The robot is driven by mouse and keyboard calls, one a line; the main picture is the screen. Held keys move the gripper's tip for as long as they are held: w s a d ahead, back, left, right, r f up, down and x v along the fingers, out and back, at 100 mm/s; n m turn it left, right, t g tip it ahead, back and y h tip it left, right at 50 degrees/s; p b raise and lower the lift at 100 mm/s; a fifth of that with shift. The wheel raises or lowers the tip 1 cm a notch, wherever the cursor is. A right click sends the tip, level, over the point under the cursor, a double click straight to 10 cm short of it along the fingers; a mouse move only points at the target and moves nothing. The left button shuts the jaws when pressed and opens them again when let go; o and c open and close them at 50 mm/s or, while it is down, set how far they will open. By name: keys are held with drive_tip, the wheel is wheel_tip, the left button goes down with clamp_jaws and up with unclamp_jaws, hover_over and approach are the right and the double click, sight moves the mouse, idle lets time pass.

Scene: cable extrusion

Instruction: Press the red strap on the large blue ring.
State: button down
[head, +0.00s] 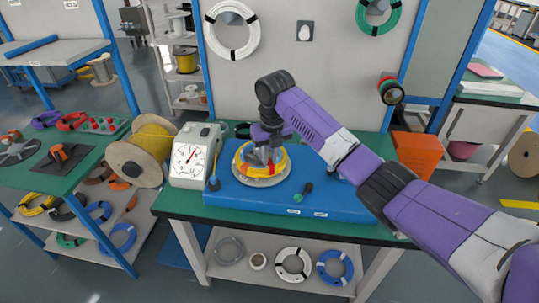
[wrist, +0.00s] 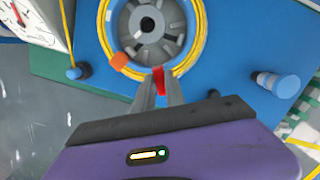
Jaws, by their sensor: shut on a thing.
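My gripper (wrist: 160,82) is shut on a red strap (wrist: 158,76) at the near edge of a yellow cable coil (wrist: 190,62). The strap sits between the fingertips, which partly hide it. The coil lies around a grey winding hub (wrist: 148,25) and also shows in the head view (head: 240,158). An orange strap (wrist: 120,61) is on the coil, left of the fingers. In the head view my gripper (head: 268,157) is over the coil. The ring under the strap looks yellow. A blue ring (head: 335,266) lies on the shelf below, apart from my gripper.
The hub stands on a blue platform (head: 330,205) on a green bench (head: 180,202). A dial gauge (head: 190,160) and a yellow cable spool (head: 140,155) stand left. A blue-capped post (wrist: 286,86) and a dark green knob (head: 303,191) rise from the platform. An orange bin (head: 416,152) stands right.

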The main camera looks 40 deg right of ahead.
drive_tip(key=shift+f, duration=0.55)
drive_tip(key=shift+f+b, duration=0.35)
drive_tip(key=shift+f, duration=0.2)
idle(0.8)
drive_tip(key=c, duration=1.3)
unclamp_jaws()
drive_tip(key=shift+r+p, duration=3.15)
drive_tip(key=shift+r, duration=0.9)
